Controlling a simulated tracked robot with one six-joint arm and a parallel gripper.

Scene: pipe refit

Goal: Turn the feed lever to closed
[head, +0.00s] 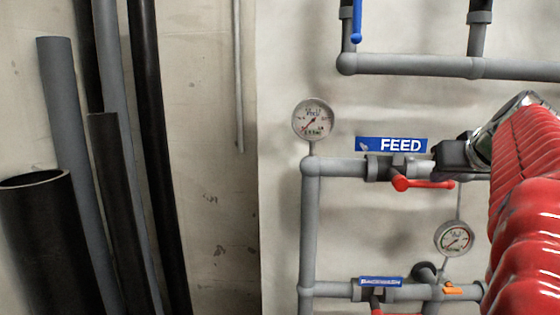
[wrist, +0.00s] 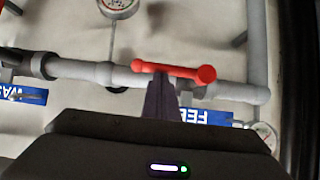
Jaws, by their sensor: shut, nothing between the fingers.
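The red feed lever (head: 425,184) sits on the grey pipe under the blue FEED label (head: 391,145). It lies roughly along the pipe, its thick round end at left and its arm pointing right. In the wrist view the picture is upside down, and the lever (wrist: 180,70) crosses just beyond my fingertips. My gripper (wrist: 162,78) is shut and empty, its fingers together close to the lever's middle. I cannot tell whether they touch it. In the head view my dark gripper body (head: 452,158) is at the right of the valve; its fingertips are hard to make out.
A gauge (head: 314,120) stands above the pipe corner, another (head: 455,239) below. The BACKWASH label (head: 381,282) and an orange handle (head: 453,291) are lower. A blue lever (head: 356,22) hangs above. Loose dark pipes (head: 40,230) lean at left. Bare wall lies between.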

